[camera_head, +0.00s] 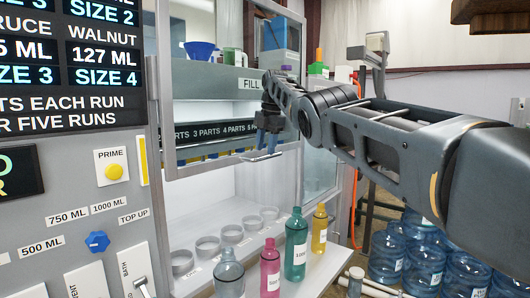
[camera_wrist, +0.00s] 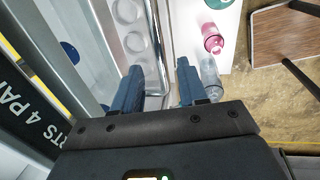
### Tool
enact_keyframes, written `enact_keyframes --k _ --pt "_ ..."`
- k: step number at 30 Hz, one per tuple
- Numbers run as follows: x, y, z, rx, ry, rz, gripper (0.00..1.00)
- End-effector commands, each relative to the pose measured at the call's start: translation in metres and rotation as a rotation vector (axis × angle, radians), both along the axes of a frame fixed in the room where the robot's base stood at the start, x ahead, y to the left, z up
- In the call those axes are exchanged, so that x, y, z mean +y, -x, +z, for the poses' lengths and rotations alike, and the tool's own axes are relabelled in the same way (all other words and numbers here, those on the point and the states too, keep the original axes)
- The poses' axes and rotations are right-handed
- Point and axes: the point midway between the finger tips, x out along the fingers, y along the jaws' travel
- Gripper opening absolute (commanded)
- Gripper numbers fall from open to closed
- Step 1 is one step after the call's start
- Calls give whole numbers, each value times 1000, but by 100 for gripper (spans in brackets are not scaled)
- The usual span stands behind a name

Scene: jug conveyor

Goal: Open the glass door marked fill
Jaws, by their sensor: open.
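The glass door (camera_head: 215,163) has a pale metal frame, and a FILL label (camera_head: 250,84) shows at its upper right. Its lower rail crosses the bay at mid height, and the bay floor shows below it. A metal bar handle (camera_head: 262,157) sits at the rail's right part. My gripper (camera_head: 268,142) is at this handle, pointing down in the head view. In the wrist view my gripper (camera_wrist: 160,85) has its two blue fingers apart, with a bright metal bar (camera_wrist: 158,72) running between them. Whether the fingers touch the bar cannot be told.
Several clear cups (camera_head: 207,247) stand in the bay. Clear, pink (camera_head: 270,266), green (camera_head: 296,243) and yellow (camera_head: 319,228) bottles stand on the ledge in front. A control panel (camera_head: 70,215) is at left. Large blue water jugs (camera_head: 388,256) stand on the floor at right.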

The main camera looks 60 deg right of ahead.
Motion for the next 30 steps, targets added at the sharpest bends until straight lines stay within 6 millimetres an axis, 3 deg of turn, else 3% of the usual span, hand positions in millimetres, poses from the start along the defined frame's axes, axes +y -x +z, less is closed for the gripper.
enact_keyframes --k 3,10,30 --pt "0 4 22 -3 2 -1 42" --pt "2 9 49 0 1 -1 42" --pt "2 10 54 0 1 0 42"
